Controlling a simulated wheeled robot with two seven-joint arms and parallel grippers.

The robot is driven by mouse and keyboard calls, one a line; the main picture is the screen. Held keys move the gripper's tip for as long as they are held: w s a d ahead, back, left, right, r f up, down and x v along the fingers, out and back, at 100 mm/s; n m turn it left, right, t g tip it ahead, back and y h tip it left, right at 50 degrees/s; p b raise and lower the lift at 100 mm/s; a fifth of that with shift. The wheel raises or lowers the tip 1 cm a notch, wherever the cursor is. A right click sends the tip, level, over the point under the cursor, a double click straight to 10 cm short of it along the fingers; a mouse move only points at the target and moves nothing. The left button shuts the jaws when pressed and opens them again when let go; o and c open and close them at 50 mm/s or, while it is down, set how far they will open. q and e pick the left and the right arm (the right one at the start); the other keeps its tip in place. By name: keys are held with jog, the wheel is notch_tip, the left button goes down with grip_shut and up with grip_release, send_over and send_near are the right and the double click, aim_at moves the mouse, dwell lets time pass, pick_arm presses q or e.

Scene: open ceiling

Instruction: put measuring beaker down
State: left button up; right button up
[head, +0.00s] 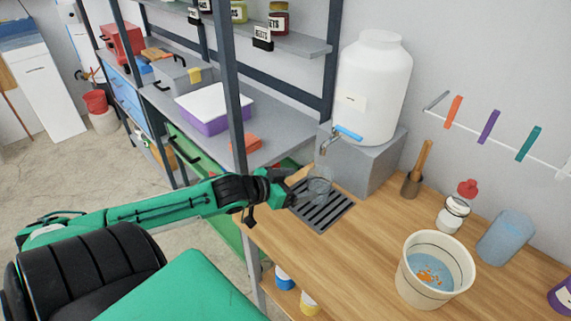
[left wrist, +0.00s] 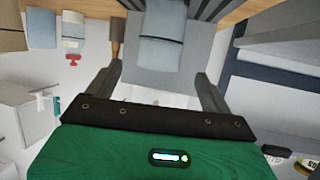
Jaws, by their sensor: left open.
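The measuring beaker (head: 319,187) is clear and stands over the dark slotted drain grate (head: 325,212) below the dispenser's tap. My left gripper (head: 297,187) is at its left side, with its fingers pointing at it. In the left wrist view the beaker (left wrist: 162,40) shows bluish and see-through, just beyond and between the spread fingers of my left gripper (left wrist: 160,73). The fingers are open, with a gap on both sides of the beaker. The beaker's base is hard to make out in the head view. My right gripper is not in view.
A white water dispenser (head: 375,85) stands on a grey block (head: 362,160) behind the grate. A shelf post (head: 236,110) rises at left.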

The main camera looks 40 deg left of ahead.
pick_arm(q)
jog(key=shift+v, duration=1.85)
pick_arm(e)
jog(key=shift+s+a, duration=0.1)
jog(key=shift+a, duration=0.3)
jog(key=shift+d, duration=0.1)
